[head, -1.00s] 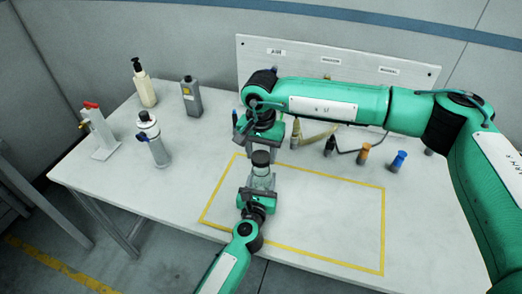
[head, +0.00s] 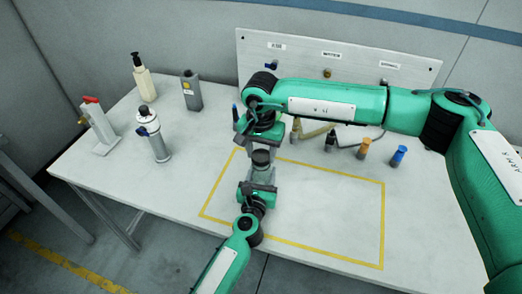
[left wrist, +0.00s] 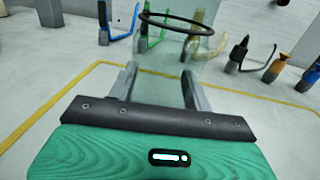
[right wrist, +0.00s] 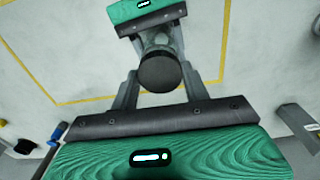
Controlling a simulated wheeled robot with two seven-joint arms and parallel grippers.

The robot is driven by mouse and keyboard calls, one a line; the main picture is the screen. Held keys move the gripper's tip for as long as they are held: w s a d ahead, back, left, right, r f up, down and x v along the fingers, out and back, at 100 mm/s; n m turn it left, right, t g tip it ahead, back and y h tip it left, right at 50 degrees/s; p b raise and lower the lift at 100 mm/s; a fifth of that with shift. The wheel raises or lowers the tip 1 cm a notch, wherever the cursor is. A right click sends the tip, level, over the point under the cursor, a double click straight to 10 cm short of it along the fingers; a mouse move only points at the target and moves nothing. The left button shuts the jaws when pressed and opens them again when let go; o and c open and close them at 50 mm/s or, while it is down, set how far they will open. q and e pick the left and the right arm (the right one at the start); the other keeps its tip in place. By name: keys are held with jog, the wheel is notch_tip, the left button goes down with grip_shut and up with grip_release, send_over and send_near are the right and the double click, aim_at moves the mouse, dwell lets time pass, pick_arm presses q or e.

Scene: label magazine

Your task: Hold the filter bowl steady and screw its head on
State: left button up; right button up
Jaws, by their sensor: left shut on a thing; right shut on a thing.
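The clear filter bowl (head: 263,173) is upright above the table inside the yellow outline. My left gripper (head: 258,188) is shut on it from the near side. The left wrist view shows the see-through bowl (left wrist: 165,58) between the left fingers, with a black ring near its top. My right gripper (head: 262,142) is shut on the dark round filter head (head: 261,157) above the bowl. The right wrist view shows the head (right wrist: 160,71) between the right fingers, hiding most of the bowl. I cannot tell whether head and bowl touch.
A pump bottle (head: 142,80), a grey container (head: 191,92), a white-and-grey cylinder (head: 154,135) and a red-topped stand (head: 99,128) are at left. Orange (head: 363,149) and blue-capped (head: 398,156) fittings stand at back right. The yellow-outlined area's right side is clear.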

jog(key=shift+f, duration=0.55)
